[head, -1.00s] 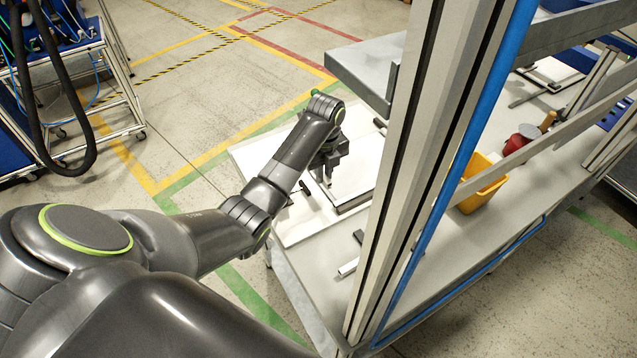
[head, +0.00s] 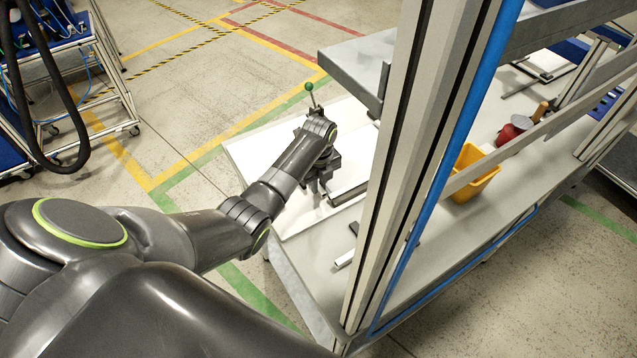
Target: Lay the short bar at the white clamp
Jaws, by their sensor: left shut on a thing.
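My left gripper (head: 326,194) points down low over the white board (head: 256,152) at the bench's left end. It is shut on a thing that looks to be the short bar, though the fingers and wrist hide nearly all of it. A dark-edged bar (head: 350,193) lies on the board just right of the fingers; whether they touch it I cannot tell. I cannot make out the white clamp; it may be behind my arm or the post. My right gripper is not in view.
A thick bench post (head: 405,150) with a blue edge hides the middle of the bench. A green-knobbed lever (head: 309,88) rises behind my wrist. A small light bar (head: 344,260) lies nearer me. A yellow bin (head: 476,175) and red container (head: 513,130) stand right of the post.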

